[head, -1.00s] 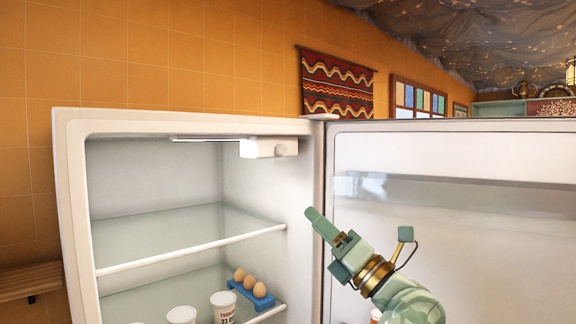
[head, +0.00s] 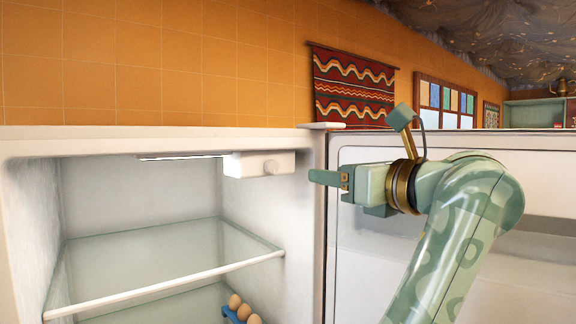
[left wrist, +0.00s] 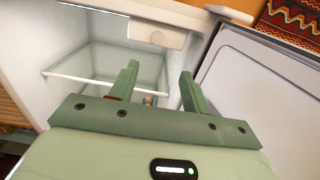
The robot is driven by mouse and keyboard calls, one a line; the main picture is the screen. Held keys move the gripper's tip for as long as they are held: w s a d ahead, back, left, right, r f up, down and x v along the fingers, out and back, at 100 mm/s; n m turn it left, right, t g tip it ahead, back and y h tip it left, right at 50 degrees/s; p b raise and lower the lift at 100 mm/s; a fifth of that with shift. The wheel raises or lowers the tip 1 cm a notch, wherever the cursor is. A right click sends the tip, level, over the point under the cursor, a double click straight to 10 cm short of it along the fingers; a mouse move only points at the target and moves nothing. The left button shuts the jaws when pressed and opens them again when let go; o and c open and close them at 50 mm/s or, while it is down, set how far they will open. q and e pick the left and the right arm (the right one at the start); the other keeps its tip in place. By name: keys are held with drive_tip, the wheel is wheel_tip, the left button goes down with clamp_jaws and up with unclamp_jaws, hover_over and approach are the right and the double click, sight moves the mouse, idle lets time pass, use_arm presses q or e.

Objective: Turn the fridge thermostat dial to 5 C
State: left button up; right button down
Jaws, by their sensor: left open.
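The fridge (head: 60,140) stands open. Its white thermostat box (head: 240,165) is fixed under the ceiling of the compartment, with a round pale dial (head: 270,167) on its front. The dial's marks are too small to read. In the left wrist view the dial (left wrist: 157,38) shows beyond the fingertips, slightly above the gap between them. My left gripper (head: 318,178) points left, at about the dial's height in the head view, apart from it and to its right. The left wrist view shows its fingers (left wrist: 160,72) spread with nothing between them. My right gripper is out of view.
The open fridge door (head: 365,240) stands right, behind my left arm. A glass shelf (head: 150,260) crosses the compartment; eggs (head: 243,312) in a blue holder sit below it. The space between shelf and thermostat box is clear. A patterned hanging (head: 352,88) is on the tiled wall.

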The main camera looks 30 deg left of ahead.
use_arm(q)
drive_tip(key=p, duration=0.2)
approach(274, 166)
drive_tip(key=p+x, duration=0.1)
drive_tip(key=x, duration=0.6)
drive_tip(key=shift+w+a+r+p, duration=0.1)
drive_tip(key=shift+a+p, duration=0.05)
drive_tip(key=shift+p, duration=0.15)
drive_tip(key=shift+w+a, duration=0.15)
drive_tip(key=shift+a, duration=0.25)
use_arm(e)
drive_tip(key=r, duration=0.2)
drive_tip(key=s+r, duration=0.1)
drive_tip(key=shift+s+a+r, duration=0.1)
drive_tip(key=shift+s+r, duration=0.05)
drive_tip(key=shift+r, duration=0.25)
use_arm(q)
drive_tip(key=shift+c, duration=0.3)
drive_tip(key=c, duration=0.9)
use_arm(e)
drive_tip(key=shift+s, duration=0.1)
